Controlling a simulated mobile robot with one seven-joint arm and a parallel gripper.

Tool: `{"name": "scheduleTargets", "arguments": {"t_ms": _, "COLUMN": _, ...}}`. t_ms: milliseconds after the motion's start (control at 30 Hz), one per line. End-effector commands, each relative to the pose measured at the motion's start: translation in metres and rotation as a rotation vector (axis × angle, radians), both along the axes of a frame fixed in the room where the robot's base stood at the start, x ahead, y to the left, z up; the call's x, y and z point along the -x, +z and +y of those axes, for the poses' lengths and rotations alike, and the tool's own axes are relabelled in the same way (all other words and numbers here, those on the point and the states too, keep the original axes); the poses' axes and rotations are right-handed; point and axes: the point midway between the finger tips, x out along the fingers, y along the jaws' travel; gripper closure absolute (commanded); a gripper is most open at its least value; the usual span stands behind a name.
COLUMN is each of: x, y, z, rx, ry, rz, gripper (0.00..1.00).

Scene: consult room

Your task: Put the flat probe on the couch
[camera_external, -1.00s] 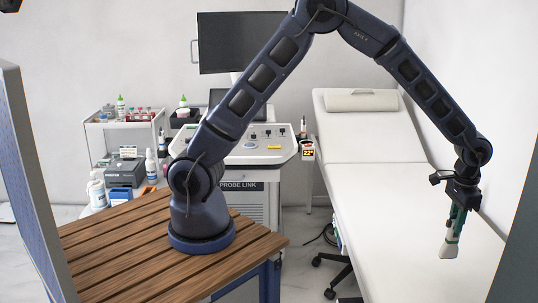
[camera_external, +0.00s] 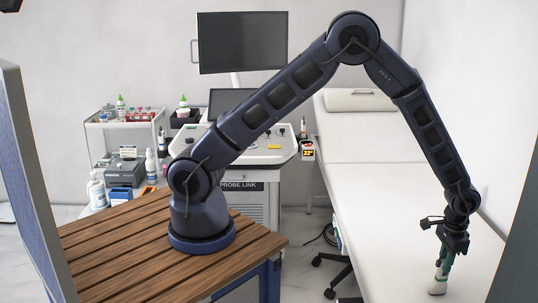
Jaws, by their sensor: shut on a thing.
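The flat probe (camera_external: 438,284) is a pale head with a dark green upper part. My gripper (camera_external: 443,258) is shut on its upper part and holds it roughly upright, head down. The probe is over the near part of the white couch (camera_external: 386,240). Its lower end is at or just above the couch surface; I cannot tell whether it touches. The gripper partly hides the upper part of the probe.
A pillow (camera_external: 362,100) lies at the couch's far end. The ultrasound cart (camera_external: 250,190) with its monitor (camera_external: 242,43) stands left of the couch. A side trolley (camera_external: 125,135) holds bottles. The couch surface around the probe is clear.

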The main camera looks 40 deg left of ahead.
Motion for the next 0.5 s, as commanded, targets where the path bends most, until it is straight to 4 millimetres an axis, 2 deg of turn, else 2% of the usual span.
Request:
{"name": "scheduleTargets", "arguments": {"t_ms": 367, "x": -0.0001, "y": -0.0036, "z": -0.0004, "rx": 0.001, "ry": -0.001, "rz": -0.001, "gripper": 0.96}}
{"name": "scheduleTargets", "arguments": {"t_ms": 400, "x": -0.0001, "y": -0.0036, "z": -0.0004, "rx": 0.001, "ry": -0.001, "rz": -0.001, "gripper": 0.72}}
{"name": "scheduleTargets", "arguments": {"t_ms": 500, "x": -0.0001, "y": -0.0034, "z": -0.0004, "rx": 0.001, "ry": -0.001, "rz": -0.001, "gripper": 0.56}}
